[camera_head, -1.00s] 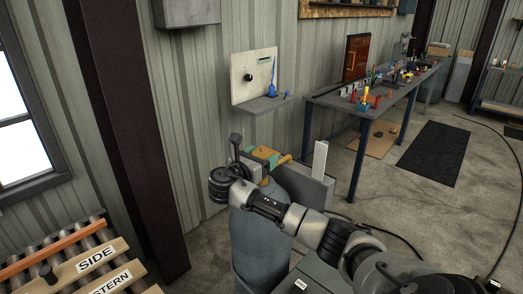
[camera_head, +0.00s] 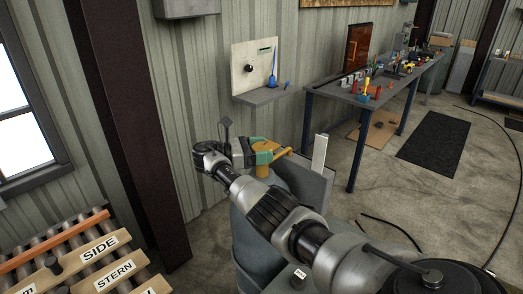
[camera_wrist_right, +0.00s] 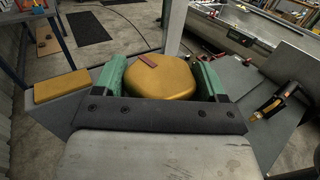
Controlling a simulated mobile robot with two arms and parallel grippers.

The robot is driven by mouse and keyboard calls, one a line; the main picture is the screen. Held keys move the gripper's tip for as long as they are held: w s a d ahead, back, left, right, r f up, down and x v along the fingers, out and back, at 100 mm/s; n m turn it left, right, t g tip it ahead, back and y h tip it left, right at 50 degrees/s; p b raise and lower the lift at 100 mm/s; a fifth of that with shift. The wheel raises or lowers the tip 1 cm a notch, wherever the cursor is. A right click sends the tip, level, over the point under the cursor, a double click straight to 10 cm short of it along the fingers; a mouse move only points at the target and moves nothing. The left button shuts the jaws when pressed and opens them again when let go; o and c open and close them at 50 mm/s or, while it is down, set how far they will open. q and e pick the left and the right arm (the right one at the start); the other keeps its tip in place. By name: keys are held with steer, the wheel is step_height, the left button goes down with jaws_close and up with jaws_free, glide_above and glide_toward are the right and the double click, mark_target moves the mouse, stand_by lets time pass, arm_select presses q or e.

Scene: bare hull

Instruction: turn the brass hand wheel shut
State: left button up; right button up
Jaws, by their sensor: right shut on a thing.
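The brass hand wheel (camera_wrist_right: 160,78) is a rounded yellow block with a dark red mark on top in the right wrist view. The green fingers of my right gripper (camera_wrist_right: 163,86) lie on its left and right sides, shut on it. In the head view my right gripper (camera_head: 264,156) is at the grey housing, with yellow parts showing beside its green fingers. My arm and wrist hide part of the housing. My left gripper is not in view.
A white upright plate (camera_head: 320,153) stands close to my right arm. Behind are a wall shelf (camera_head: 262,95) and a workbench (camera_head: 350,97). A labelled rack (camera_head: 85,262) stands lower left.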

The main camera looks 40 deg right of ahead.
steer(key=shift+m+g+y, duration=0.4)
steer(key=shift+g, duration=0.1)
stand_by(0.3)
steer(key=o, duration=0.9)
steer(key=shift+d, duration=0.1)
